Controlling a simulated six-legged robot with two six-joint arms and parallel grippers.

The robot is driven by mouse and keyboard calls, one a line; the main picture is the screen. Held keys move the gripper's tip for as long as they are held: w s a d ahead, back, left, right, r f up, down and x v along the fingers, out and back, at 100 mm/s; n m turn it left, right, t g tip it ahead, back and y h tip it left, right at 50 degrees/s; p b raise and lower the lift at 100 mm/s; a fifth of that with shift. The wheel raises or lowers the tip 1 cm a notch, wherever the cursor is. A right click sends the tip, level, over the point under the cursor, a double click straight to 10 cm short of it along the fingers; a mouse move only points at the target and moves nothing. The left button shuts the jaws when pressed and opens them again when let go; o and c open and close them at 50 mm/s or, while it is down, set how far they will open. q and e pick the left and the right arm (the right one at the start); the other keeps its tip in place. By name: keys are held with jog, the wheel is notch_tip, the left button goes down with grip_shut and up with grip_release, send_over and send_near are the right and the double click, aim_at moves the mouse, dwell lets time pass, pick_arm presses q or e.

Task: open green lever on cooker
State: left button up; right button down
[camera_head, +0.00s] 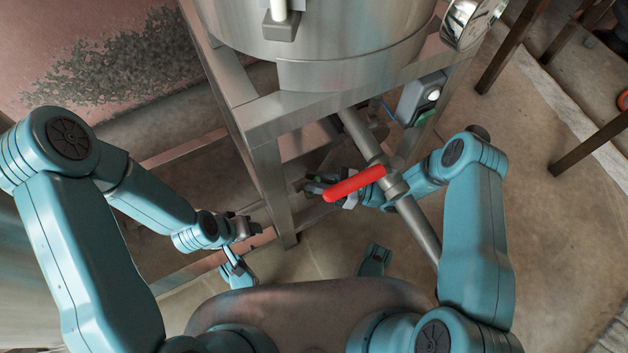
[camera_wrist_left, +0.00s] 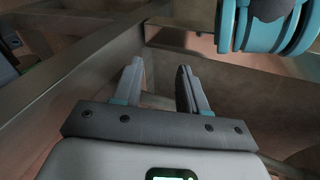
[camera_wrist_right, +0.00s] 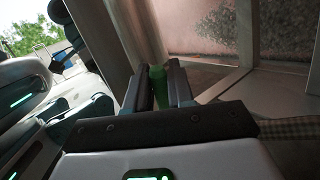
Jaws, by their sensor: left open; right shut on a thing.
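The cooker (camera_head: 325,45) is a large steel vessel on a metal frame at the top of the head view. The green lever (camera_wrist_right: 158,86) stands between the fingers of my right gripper (camera_wrist_right: 161,82) in the right wrist view. That gripper is shut on it. In the head view my right gripper (camera_head: 315,186) is under the frame, partly hidden behind the red lever, and the green lever cannot be made out clearly there. My left gripper (camera_head: 252,229) is left of the frame's leg. The left wrist view shows its two fingers (camera_wrist_left: 160,85) apart and empty.
A red lever (camera_head: 354,184) sits on a slanting steel pipe (camera_head: 418,228) close by my right wrist. The frame's upright leg (camera_head: 270,185) stands between my two grippers. A round gauge (camera_head: 474,20) is at the top right. Open floor (camera_head: 560,250) lies to the right.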

jog(key=c, duration=1.1)
grip_release()
jog(key=shift+c, duration=0.2)
pick_arm(q)
jog(key=shift+s+d+r+g+p, duration=0.15)
jog(key=shift+s+r+g+p, duration=0.15)
jog(key=shift+s+r+p, duration=0.65)
pick_arm(e)
jog(key=v, duration=1.6)
jog(key=shift+d, duration=0.2)
pick_arm(q)
jog(key=shift+w+r, duration=0.1)
jog(key=shift+w, duration=0.05)
pick_arm(e)
jog(key=shift+s, duration=0.1)
grip_shut()
